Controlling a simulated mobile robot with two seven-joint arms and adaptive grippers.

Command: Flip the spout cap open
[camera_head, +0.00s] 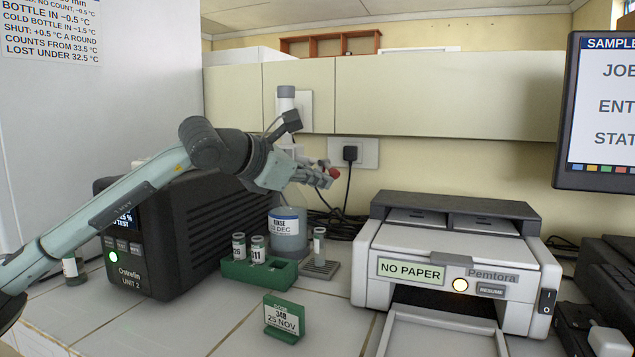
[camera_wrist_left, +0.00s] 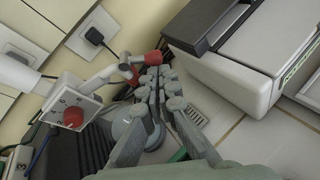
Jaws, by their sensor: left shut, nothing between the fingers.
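A small red cap (camera_head: 333,172) shows at the fingertips of my left gripper (camera_head: 322,177) in the head view. In the left wrist view the red cap (camera_wrist_left: 153,58) is just beyond the shut fingertips (camera_wrist_left: 158,78), at the end of a white spout (camera_wrist_left: 104,77). Touching or apart, I cannot tell. A second red part sits on the spout beside it. The gripper holds nothing. The rinse bottle (camera_head: 286,231) stands below the gripper, and its pale round top (camera_wrist_left: 133,132) is partly behind the fingers. My right gripper is out of view.
A black Ostrelin unit (camera_head: 213,215) stands left of the bottle. A green rack (camera_head: 243,274) with vials and a green date card (camera_head: 284,318) are in front. A printer (camera_head: 457,258) marked NO PAPER is at right. A wall socket and cables (camera_head: 350,153) lie behind.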

